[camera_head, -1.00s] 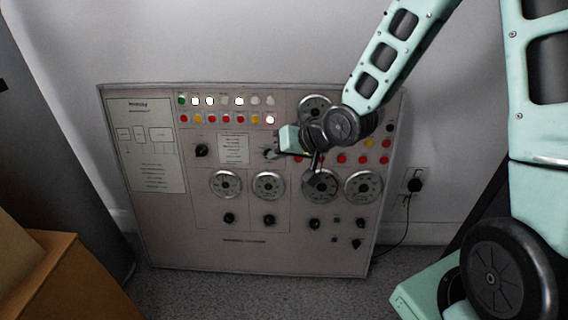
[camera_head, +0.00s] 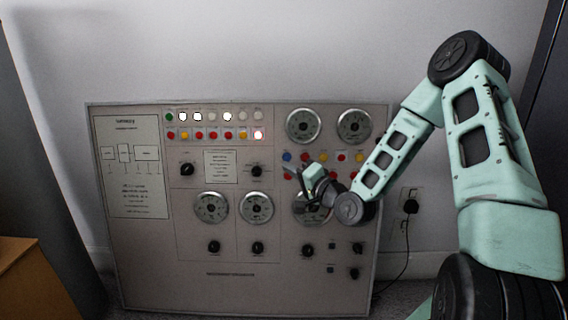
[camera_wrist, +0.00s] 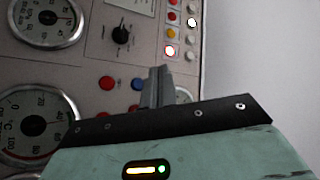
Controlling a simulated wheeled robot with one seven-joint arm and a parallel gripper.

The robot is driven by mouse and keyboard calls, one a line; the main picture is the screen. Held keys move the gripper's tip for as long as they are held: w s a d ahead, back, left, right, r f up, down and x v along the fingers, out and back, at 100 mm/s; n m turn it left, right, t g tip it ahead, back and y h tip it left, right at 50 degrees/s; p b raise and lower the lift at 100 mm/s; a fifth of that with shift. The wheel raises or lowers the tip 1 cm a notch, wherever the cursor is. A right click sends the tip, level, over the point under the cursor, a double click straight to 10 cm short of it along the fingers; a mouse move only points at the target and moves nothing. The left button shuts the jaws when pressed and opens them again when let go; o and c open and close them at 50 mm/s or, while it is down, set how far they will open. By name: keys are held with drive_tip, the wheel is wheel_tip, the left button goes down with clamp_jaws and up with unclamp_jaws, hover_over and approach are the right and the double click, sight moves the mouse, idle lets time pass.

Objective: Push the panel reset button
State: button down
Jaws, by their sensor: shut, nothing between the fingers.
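The grey control panel (camera_head: 145,262) leans against the wall, with rows of small coloured buttons on its right half. A blue button (camera_head: 287,156) and a red button (camera_head: 341,157) show near my gripper (camera_head: 305,172) in the head view. My gripper is shut and empty, in front of the left part of these rows. In the wrist view its fingers (camera_wrist: 156,84) point at the panel, beside a red button (camera_wrist: 107,82) and a blue button (camera_wrist: 137,84), which it partly overlaps. I cannot tell which button is the reset or whether the fingertips touch the panel.
Round gauges (camera_head: 354,126) and black knobs (camera_head: 187,169) surround the buttons. Lit lamps (camera_head: 258,135) show at the upper left. A power cord runs from a wall socket (camera_head: 410,206) at right. A wooden box (camera_head: 38,286) stands at lower left.

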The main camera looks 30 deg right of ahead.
sight(287, 157)
drive_tip(key=w+d+f+b, duration=0.1)
drive_tip(key=w+d, duration=0.3)
drive_tip(key=w, duration=0.3)
drive_tip(key=shift+d+f, duration=0.4)
drive_tip(key=shift+w, duration=0.15)
idle(1.9)
drive_tip(key=shift+w+d, duration=0.2)
drive_tip(key=shift+w, duration=0.1)
drive_tip(key=shift+w+d+f, duration=0.1)
drive_tip(key=shift+w+d, duration=0.15)
drive_tip(key=shift+w, duration=0.05)
idle(0.8)
drive_tip(key=shift+s, duration=0.1)
drive_tip(key=shift+s+a+p, duration=0.35)
drive_tip(key=shift+s+a, duration=0.1)
drive_tip(key=shift+s, duration=0.15)
drive_tip(key=shift+r, duration=0.2)
